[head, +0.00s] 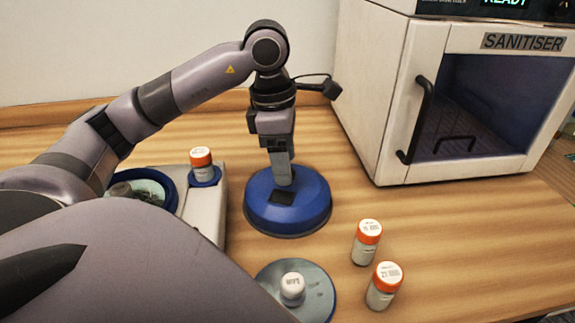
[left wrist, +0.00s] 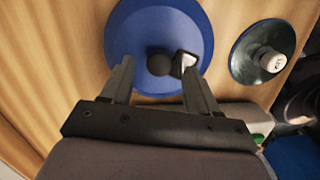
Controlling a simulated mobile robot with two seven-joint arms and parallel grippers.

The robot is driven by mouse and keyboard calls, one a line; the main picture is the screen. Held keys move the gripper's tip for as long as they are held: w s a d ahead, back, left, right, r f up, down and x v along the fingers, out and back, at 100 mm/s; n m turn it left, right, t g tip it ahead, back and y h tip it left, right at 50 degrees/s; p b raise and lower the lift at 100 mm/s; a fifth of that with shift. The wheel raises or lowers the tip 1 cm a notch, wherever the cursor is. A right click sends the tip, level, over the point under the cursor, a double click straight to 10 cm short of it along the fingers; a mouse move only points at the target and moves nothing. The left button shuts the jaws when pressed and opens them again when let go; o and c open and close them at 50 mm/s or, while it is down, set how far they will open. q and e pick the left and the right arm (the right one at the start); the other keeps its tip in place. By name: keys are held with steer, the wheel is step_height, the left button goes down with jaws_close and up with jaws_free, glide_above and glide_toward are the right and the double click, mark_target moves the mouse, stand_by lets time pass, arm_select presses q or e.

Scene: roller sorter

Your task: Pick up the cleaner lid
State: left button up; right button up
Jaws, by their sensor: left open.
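A round blue, lid-like piece (head: 262,215) sits on the table in the middle of the head view. In the left wrist view this blue piece (left wrist: 205,22) has a dark round knob (left wrist: 160,64) at its centre. A grey disc (head: 318,284) with a white, lettered knob (head: 292,285) lies nearer; it also shows in the left wrist view (left wrist: 245,68). I cannot read which is the cleaner lid. My left gripper (head: 284,180) points down over the blue piece. It is open, with its fingers on either side of the dark knob. Contact is unclear.
Two orange-capped bottles (head: 366,246) (head: 383,290) stand to the right of the discs. Another bottle (head: 201,163) stands on a grey machine (head: 207,207) at left, beside a blue-rimmed bowl (head: 168,187). A white sanitiser (head: 375,90) stands at the back right.

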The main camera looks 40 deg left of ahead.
arm_select(q)
step_height(320, 180, down, 2)
steer(key=shift+w+d+f, duration=0.1)
steer(key=shift+w+f, duration=0.05)
steer(key=shift+f, duration=0.1)
jaws_close()
steer(key=shift+r, duration=0.1)
step_height(320, 180, up, 8)
steer(key=shift+r+p, duration=0.25)
steer(key=shift+p, duration=0.55)
step_height(320, 180, up, 11)
steer(key=p, duration=0.5)
steer(key=shift+r+p, duration=0.2)
steer(key=shift+p, duration=0.1)
